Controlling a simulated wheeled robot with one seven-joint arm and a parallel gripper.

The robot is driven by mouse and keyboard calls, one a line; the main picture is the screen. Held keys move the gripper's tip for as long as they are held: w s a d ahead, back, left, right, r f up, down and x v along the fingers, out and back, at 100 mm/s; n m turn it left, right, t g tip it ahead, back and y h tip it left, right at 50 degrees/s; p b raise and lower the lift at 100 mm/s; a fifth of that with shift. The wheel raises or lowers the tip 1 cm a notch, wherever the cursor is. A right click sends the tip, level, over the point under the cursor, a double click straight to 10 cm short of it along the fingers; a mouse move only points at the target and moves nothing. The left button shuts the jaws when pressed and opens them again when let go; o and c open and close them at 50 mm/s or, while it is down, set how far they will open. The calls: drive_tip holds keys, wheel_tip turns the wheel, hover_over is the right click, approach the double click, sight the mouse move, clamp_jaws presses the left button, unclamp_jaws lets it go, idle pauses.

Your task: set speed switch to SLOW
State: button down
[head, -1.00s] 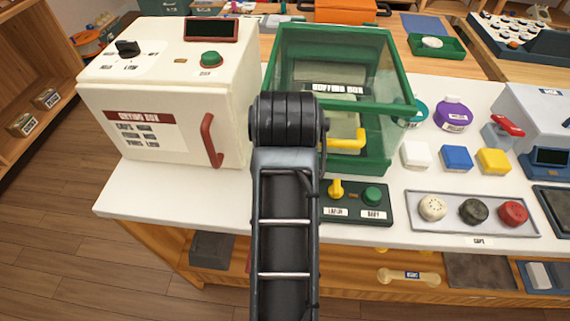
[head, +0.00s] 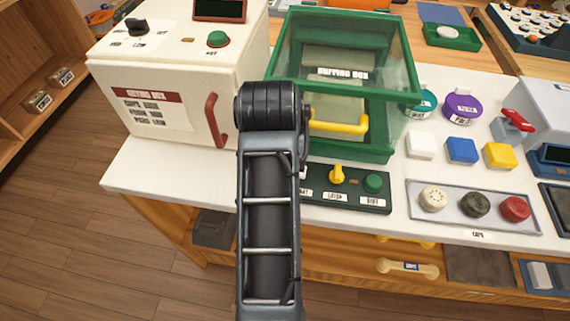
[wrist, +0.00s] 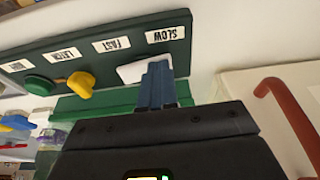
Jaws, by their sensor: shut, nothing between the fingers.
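The speed switch is a white piece (wrist: 131,73) on the dark green control panel (wrist: 90,62), seen upside down in the wrist view. The SLOW label (wrist: 165,34) and FAST label (wrist: 112,44) lie beside it. My gripper (wrist: 156,68) is shut and empty, its blue fingers overlapping the SLOW side of the white piece. I cannot tell whether they touch it. The fingers partly hide the switch, so its setting is unclear. In the head view my arm hides the gripper, the switch and the left end of the panel (head: 345,203).
A yellow latch knob (wrist: 80,85) and green button (wrist: 40,85) share the panel. The green buffing box (head: 395,150), with a yellow handle (head: 338,126), stands behind it. A white cabinet (head: 180,75) with a red handle (head: 215,119) stands left. Counter is bare before the cabinet.

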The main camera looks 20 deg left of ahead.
drive_tip(key=shift+w+d+r+p, duration=0.15)
drive_tip(key=shift+d+p, duration=0.2)
drive_tip(key=shift+d, duration=0.05)
drive_tip(key=shift+w+d+r+p, duration=0.1)
drive_tip(key=shift+d+r+p, duration=0.05)
drive_tip(key=shift+d+p, duration=0.25)
drive_tip(key=shift+r, duration=0.3)
drive_tip(key=r+p, duration=0.4)
drive_tip(key=shift+s+a+r, duration=0.1)
drive_tip(key=shift+a, duration=0.25)
drive_tip(key=s+a+r+b, duration=0.1)
drive_tip(key=s+r, duration=0.2)
drive_tip(key=r, duration=0.5)
drive_tip(key=shift+s+a+r+b, duration=0.15)
drive_tip(key=shift+s+a+b, duration=0.05)
drive_tip(key=shift+b, duration=0.1)
